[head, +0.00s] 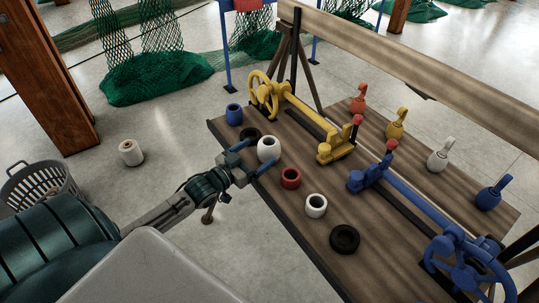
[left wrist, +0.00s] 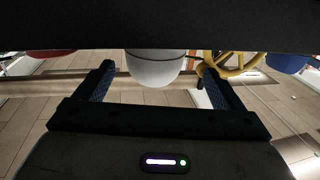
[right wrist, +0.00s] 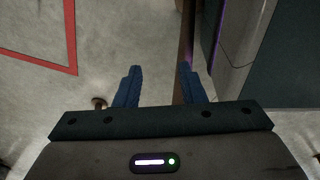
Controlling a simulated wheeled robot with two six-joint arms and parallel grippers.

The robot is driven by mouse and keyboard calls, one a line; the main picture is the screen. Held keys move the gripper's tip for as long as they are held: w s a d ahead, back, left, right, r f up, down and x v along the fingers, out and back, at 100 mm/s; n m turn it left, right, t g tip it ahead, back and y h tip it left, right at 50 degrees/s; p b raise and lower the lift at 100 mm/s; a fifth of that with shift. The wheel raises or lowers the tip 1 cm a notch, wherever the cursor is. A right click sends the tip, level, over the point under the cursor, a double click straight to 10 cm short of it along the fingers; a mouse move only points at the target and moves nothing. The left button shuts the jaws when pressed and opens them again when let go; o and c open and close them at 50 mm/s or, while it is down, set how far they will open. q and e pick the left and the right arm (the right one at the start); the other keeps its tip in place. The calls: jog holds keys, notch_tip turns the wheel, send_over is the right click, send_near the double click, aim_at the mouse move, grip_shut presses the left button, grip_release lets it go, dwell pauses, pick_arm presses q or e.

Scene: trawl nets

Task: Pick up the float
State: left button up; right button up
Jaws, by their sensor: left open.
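A rounded white float (head: 268,149) with a dark hole on top stands upright on the table near its left edge. My left gripper (head: 256,156) is open, with its blue fingers pointing at this float from the left side. In the left wrist view the white float (left wrist: 153,68) shows between and beyond the fingertips, its upper part hidden by a dark band. No finger clearly touches it. My right gripper (right wrist: 160,70) is open and empty over the floor in the right wrist view; it is not in the head view.
The wooden table (head: 262,186) also bears a blue float (head: 234,115), a red float (head: 290,178), another white piece (head: 316,206), black rings (head: 344,239), a yellow winch (head: 290,97) and a blue winch (head: 410,205). A grey basket (head: 40,188) stands on the floor at left.

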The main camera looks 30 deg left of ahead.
aim_at(273, 146)
pick_arm(q)
jog(key=w+b, duration=0.1)
jog(key=b, duration=0.1)
jog(key=shift+w+d+f+b, duration=0.1)
jog(key=shift+w+f+b, duration=0.05)
jog(key=shift+w+b, duration=0.25)
jog(key=shift+w+d+b, duration=0.15)
jog(key=shift+w+b, duration=0.1)
jog(key=shift+b, duration=0.1)
jog(key=w+b, duration=0.1)
jog(key=w+d+b, duration=0.1)
jog(key=w+b, duration=0.1)
jog(key=w, duration=0.1)
jog(key=shift+w+d+f, duration=0.1)
jog(key=shift+d+f, duration=0.1)
jog(key=shift+f, duration=0.05)
jog(key=shift+w, duration=0.2)
pick_arm(e)
jog(key=w+a+r, duration=0.1)
jog(key=w+r, duration=0.5)
jog(key=r, duration=0.3)
jog(key=w+a+r+t, duration=0.1)
jog(key=w+r, duration=0.5)
jog(key=r, duration=0.3)
jog(key=shift+a, duration=0.1)
pick_arm(q)
jog(key=c, duration=1.1)
jog(key=shift+s+r, duration=0.1)
pick_arm(e)
jog(key=shift+w, duration=0.1)
